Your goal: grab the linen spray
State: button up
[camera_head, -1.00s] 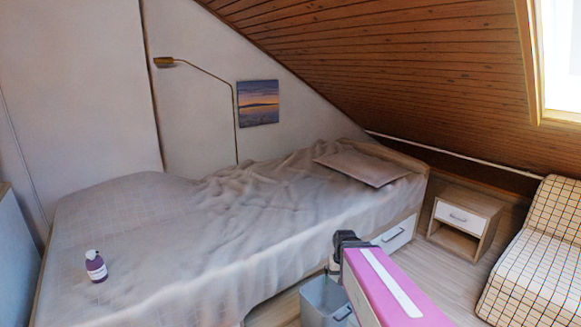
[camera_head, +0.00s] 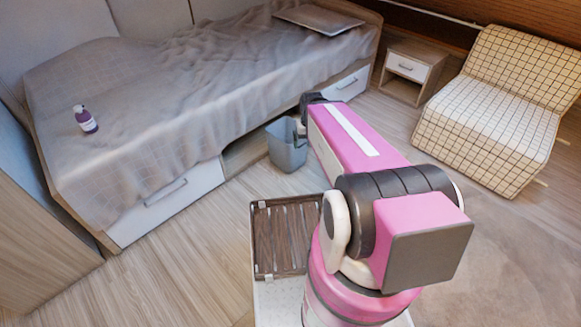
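A small purple bottle with a white cap and a pale label, the linen spray (camera_head: 86,121), stands upright on the left end of the bed (camera_head: 150,110), on the grey cover near the front edge. My pink arm reaches away from me right of the middle. Its dark far end shows in front of the bed, well to the right of the bottle. The fingers of my gripper cannot be made out there.
A grey bucket (camera_head: 286,150) stands on the floor by the bed's front. Shut drawers (camera_head: 170,196) lie under the bed. A nightstand (camera_head: 407,72) and a checked chair (camera_head: 490,110) stand at the right. The wooden floor (camera_head: 180,265) at the front left is clear.

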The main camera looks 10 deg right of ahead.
aim_at(85, 120)
jog(key=k, duration=0.25)
jog(key=u, duration=1.65)
jog(key=i+l+z, duration=0.1)
jog(key=i+z, duration=0.3)
jog(key=i, duration=0.7)
